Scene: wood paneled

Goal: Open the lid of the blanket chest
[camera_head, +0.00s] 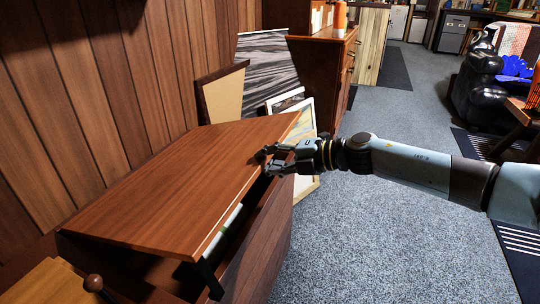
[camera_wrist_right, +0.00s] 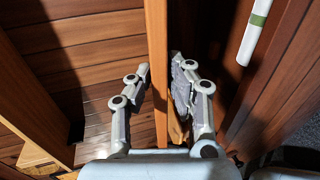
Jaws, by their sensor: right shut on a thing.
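The blanket chest stands along the panelled wall, with its reddish-brown lid (camera_head: 180,180) partly raised. A dark gap shows between the lid's front edge and the chest's front wall (camera_head: 265,240). My right gripper (camera_head: 268,162) is shut on the lid's front edge near the far corner, one finger above and one below. In the right wrist view the lid (camera_wrist_right: 156,40) shows edge-on between the fingers of my right gripper (camera_wrist_right: 160,68). A white roll with a green band (camera_wrist_right: 255,28) shows inside the chest. My left gripper is not in view.
Framed pictures (camera_head: 303,112) lean beyond the chest's far end, near a wooden cabinet (camera_head: 325,75). A small wooden piece with a round knob (camera_head: 93,283) is at the near left. Grey carpet (camera_head: 390,240) lies open to the right. A black armchair (camera_head: 475,90) stands farther back.

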